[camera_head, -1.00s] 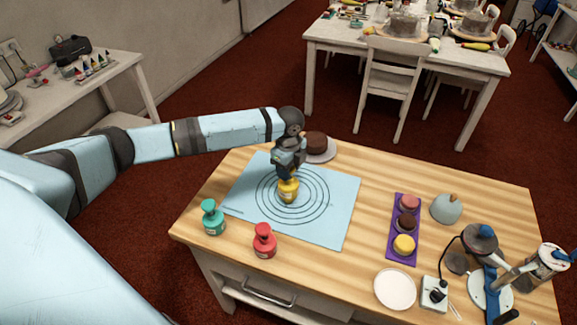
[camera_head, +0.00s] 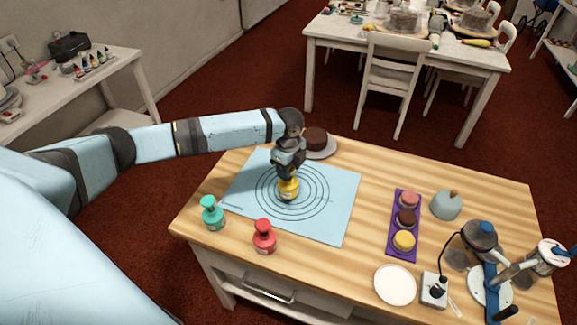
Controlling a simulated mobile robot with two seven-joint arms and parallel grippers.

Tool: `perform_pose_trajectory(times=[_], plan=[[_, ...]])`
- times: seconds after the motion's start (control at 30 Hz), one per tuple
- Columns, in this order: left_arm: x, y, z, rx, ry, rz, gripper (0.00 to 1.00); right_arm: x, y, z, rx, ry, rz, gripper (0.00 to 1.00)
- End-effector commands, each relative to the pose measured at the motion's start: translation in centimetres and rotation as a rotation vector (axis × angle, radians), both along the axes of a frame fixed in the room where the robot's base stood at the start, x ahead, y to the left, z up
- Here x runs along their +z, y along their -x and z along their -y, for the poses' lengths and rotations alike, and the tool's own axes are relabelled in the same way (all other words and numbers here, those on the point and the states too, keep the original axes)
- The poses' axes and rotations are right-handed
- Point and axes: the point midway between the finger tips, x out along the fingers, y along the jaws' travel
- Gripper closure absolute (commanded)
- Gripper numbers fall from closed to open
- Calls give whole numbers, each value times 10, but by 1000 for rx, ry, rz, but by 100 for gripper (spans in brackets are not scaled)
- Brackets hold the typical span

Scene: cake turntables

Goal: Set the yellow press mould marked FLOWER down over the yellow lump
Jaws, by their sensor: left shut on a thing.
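The yellow press mould (camera_head: 288,190) is upright at the middle of the ringed circles on the blue mat (camera_head: 335,215). My left gripper (camera_head: 288,177) is shut on the top of the mould from above. I cannot see a yellow lump on the mat; the mould and gripper hide the spot beneath. I cannot tell whether the mould touches the mat, and its marking is too small to read. My right gripper is not in view.
A teal mould (camera_head: 212,213) and a red mould (camera_head: 264,237) stand at the mat's front left. A purple tray (camera_head: 391,246) with round cakes, a white plate (camera_head: 395,285) and a lamp-like device (camera_head: 480,236) are to the right. A chocolate cake (camera_head: 316,138) sits behind the gripper.

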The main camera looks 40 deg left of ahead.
Motion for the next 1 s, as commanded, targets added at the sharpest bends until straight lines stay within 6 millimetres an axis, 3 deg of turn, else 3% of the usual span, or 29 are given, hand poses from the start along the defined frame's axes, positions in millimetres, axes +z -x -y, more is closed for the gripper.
perform_pose_trajectory(times=[0.73, 0.77, 0.8, 0.87, 1.0], plan=[[-23, 0, 0, -1, 0, 0, 99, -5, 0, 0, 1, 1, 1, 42], [-22, 0, 0, -1, 0, 1, 50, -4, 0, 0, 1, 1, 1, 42], [-22, 0, 0, -1, 0, 1, 41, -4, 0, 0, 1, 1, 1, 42], [-22, 0, 0, -1, 0, 1, 27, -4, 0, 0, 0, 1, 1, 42], [-22, 0, 0, 0, -1, 0, 27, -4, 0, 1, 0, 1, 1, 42]])
